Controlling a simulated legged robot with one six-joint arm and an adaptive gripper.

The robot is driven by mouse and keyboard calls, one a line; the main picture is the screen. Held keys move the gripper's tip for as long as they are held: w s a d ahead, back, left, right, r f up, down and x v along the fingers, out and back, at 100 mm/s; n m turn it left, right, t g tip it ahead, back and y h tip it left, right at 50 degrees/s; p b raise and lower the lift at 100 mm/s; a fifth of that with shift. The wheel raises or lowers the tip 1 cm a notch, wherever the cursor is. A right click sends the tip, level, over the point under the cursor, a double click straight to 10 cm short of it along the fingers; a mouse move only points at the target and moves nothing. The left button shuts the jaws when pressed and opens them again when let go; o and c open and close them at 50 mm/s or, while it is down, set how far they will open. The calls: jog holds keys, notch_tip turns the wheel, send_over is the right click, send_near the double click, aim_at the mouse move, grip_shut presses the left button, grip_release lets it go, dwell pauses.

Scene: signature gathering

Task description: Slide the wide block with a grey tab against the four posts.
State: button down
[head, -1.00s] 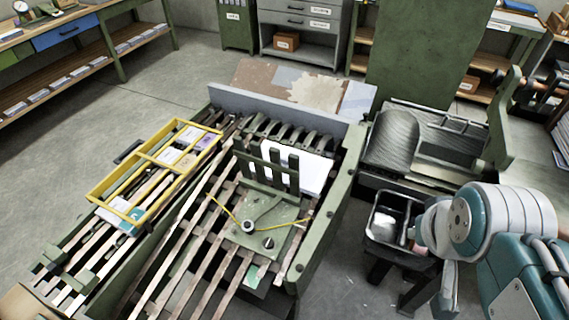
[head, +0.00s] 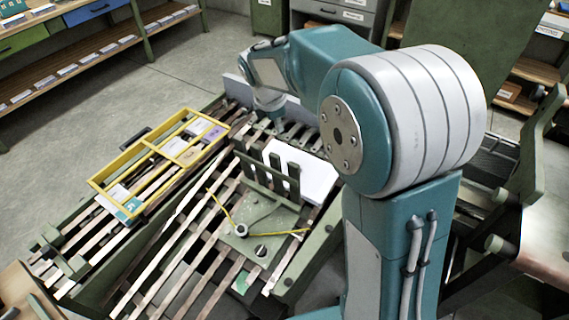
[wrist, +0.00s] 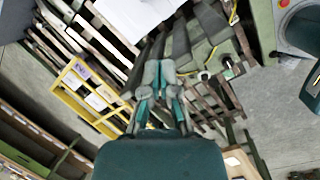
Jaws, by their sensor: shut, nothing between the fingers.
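A green slatted piece with upright posts (head: 272,172) stands mid-frame on the slatted bench. A white block or sheet stack (head: 312,180) lies just behind and right of the posts; it also shows at the top of the wrist view (wrist: 138,12). In front of the posts is a flat green plate (head: 262,235) with knobs and a yellow cord. I cannot make out a grey tab on any block. My gripper (wrist: 158,72) is shut and empty in the wrist view, pointing down over the bench.
A yellow divided frame (head: 160,160) with cards lies on the slats at left. A long grey rail (head: 232,88) edges the bench's far side, partly behind my arm. Shelving (head: 90,40) stands at the far left, with clear floor before it.

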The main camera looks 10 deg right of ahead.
jog(key=w+a+f+n, duration=0.2)
jog(key=w+f+n, duration=0.2)
jog(key=f, duration=0.1)
send_near(285, 171)
jog(key=shift+g+h, duration=0.3)
jog(key=x, duration=0.7)
jog(key=shift+w+d+f, duration=0.1)
jog(key=shift+w+d, duration=0.05)
jog(key=shift+w, duration=0.25)
jog(key=shift+w+d, duration=0.4)
jog(key=shift+d, duration=0.35)
